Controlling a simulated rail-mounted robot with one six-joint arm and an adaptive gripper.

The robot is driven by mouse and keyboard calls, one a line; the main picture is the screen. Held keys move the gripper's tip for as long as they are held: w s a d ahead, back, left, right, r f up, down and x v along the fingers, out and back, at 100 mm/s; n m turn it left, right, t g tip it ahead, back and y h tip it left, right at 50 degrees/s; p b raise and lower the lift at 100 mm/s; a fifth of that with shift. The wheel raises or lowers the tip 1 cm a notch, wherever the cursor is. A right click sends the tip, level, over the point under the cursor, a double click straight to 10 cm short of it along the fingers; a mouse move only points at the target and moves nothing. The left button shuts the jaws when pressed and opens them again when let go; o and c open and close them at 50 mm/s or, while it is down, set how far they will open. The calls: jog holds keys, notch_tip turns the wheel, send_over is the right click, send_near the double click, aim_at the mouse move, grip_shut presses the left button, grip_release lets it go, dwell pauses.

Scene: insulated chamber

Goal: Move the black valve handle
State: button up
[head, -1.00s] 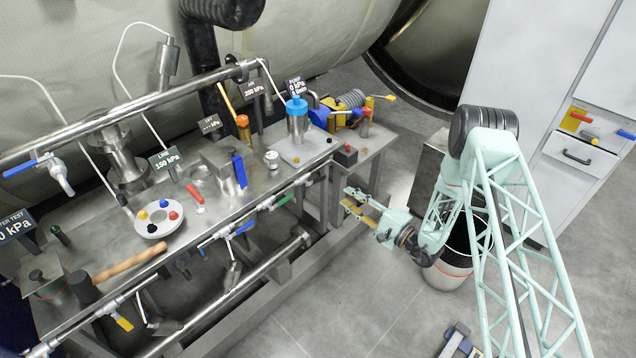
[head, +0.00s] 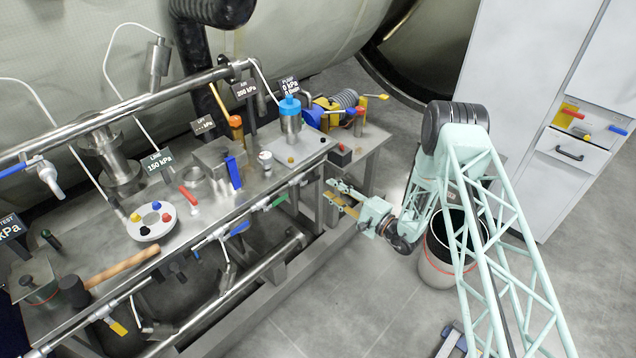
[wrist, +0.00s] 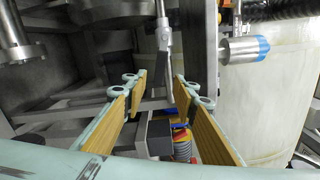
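My gripper (head: 337,192) is open and empty, beside the front right end of the metal bench. In the wrist view its two tan-padded fingers (wrist: 158,90) stand wide apart. Between and beyond them is a metal valve stem with a dark grey to black handle (wrist: 168,75), apart from the pads. It seems to be the black valve handle; in the head view I cannot make it out near the gripper. Blue (head: 240,228) and green (head: 279,201) valve handles show along the bench's front pipe.
The bench top (head: 215,205) holds a white dish (head: 148,236) with coloured knobs, a blue-capped cylinder (head: 290,118) and a wooden-handled hammer (head: 120,265). A bucket (head: 440,265) stands behind my arm. The floor in front is mostly clear.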

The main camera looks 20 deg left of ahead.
aim_at(316, 179)
jog(key=shift+b+x, duration=0.55)
jog(key=shift+x, duration=3.3)
grip_shut()
